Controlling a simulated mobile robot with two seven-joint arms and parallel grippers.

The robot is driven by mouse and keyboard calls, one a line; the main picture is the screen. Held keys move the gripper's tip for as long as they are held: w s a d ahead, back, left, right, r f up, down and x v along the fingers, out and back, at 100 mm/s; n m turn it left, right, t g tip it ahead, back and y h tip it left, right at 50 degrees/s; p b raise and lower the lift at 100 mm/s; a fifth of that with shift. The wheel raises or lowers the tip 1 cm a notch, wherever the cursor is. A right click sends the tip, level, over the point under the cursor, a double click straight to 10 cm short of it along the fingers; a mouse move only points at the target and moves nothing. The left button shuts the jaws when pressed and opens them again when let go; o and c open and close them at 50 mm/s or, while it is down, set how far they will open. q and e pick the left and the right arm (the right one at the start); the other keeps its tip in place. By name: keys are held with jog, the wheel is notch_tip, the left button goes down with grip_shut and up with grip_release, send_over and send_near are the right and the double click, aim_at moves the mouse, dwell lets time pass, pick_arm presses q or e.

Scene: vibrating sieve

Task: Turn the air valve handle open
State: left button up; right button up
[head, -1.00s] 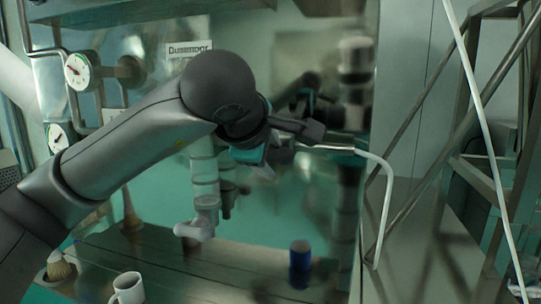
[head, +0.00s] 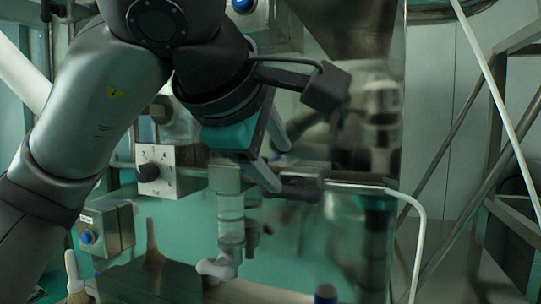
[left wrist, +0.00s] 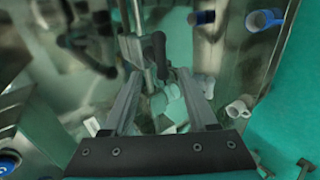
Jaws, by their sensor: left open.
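My left gripper (head: 273,158) is open, its two fingers pointing down and right. A dark handle-like part (head: 298,187), which looks like the air valve handle, sits on the horizontal pipe just beyond the lower finger. In the left wrist view a black handle (left wrist: 160,52) shows ahead, between the lines of the open fingers (left wrist: 160,80). The fingers look apart from it, and nothing is held. The gripper partly hides the pipe and valve in the head view. My right gripper is not in view.
A dial box (head: 170,172) with a black knob is left of the pipe. A white hose (head: 420,225) hangs at the right. A blue-button box (head: 105,228) is lower left. Metal frame bars (head: 455,175) are at right.

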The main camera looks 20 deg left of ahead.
pick_arm(q)
jog(key=shift+v, duration=0.75)
jog(key=shift+s, duration=0.1)
